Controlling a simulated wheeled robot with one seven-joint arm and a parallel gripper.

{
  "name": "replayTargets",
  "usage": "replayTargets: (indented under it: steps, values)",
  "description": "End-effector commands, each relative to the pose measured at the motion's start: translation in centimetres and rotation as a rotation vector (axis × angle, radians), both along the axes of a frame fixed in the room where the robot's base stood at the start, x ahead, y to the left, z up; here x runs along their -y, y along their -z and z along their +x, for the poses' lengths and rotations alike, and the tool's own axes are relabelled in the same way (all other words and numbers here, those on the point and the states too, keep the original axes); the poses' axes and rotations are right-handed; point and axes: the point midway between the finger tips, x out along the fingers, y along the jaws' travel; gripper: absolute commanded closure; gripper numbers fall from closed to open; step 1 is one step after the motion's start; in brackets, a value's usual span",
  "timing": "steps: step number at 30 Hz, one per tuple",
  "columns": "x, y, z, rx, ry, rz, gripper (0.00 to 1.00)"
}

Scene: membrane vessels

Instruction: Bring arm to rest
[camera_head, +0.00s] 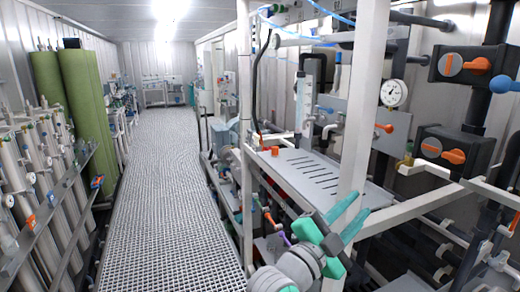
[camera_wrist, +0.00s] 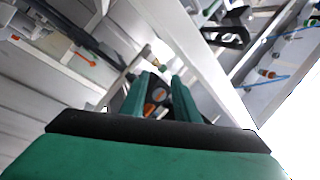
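My gripper (camera_head: 358,207) has green fingers. In the head view it is at the lower centre right, in front of the white frame post and below the slotted grey panel. It points up and to the right. In the wrist view the two fingers (camera_wrist: 158,82) stand apart with a gap between them. Nothing is held between them. Through the gap, a dark valve box with an orange knob (camera_wrist: 158,96) shows some way beyond. My arm comes up from the bottom edge, and most of it is out of the picture.
The white frame post (camera_head: 350,140) stands close by the gripper. A pressure gauge (camera_head: 393,93) and black valve boxes with orange handles (camera_head: 455,149) are at right. A grated walkway (camera_head: 165,180) runs clear to the back. Steel cylinders (camera_head: 35,160) and green vessels (camera_head: 85,110) line the left.

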Motion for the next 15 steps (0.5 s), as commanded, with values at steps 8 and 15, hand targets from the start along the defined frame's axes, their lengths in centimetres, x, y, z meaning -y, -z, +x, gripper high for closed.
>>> replayTargets:
  steps: [8, 15]
  values:
    - [-3.4, 9.1, 0.5, -0.206, -0.116, -0.221, 0.72]
    - [-6.5, 17.0, -0.9, -0.356, -0.230, -0.382, 0.72]
